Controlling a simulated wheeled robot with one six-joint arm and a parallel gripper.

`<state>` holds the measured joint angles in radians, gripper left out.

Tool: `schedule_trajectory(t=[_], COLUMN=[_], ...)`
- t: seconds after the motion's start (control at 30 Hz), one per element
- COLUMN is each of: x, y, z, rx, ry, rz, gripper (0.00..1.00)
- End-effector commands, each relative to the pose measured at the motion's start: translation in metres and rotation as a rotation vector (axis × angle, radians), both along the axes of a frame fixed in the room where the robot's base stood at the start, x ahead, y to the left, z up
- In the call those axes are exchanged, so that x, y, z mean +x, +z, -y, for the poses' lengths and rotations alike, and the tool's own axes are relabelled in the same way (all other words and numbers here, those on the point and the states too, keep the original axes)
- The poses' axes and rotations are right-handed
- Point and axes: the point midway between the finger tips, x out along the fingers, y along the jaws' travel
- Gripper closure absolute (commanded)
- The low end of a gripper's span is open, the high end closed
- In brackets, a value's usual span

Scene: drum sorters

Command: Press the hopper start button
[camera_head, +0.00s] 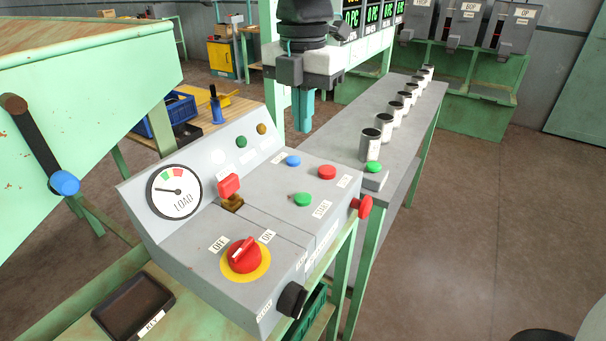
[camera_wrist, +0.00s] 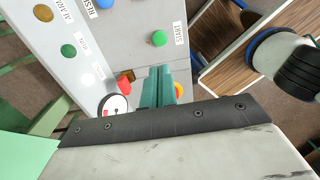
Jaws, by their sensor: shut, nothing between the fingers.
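The grey control panel (camera_head: 200,245) carries a green button (camera_head: 302,199) with a label reading START beside it. In the wrist view the green START button (camera_wrist: 159,39) lies just beyond the fingertips in the picture, uncovered. My gripper (camera_head: 303,128) has its teal fingers together and pointing down, above and behind the panel in the head view. The fingers also show in the wrist view (camera_wrist: 158,70), closed and empty. They appear apart from the button; the exact height gap cannot be told.
Nearby on the panel are a blue button (camera_head: 293,161), a red button (camera_head: 327,172), a red rotary switch (camera_head: 244,254) and a red side knob (camera_head: 364,207). Another green button (camera_head: 375,167) sits on a small box on the bench (camera_head: 408,130), near a row of cans (camera_head: 370,143).

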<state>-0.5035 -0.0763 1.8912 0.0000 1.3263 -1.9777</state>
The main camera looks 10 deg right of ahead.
Motion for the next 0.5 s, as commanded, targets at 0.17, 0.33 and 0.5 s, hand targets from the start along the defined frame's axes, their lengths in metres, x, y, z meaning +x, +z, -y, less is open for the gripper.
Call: schedule_trajectory(t=[0.17, 0.33, 0.5], x=[0.000, -0.001, -0.001], y=[-0.017, -0.051, -0.089], z=[0.000, 0.001, 0.001], rx=[-0.001, -0.002, -0.003], ry=[-0.001, -0.002, -0.002], rz=[-0.003, -0.004, -0.005], gripper=[1.00, 1.00, 1.00])
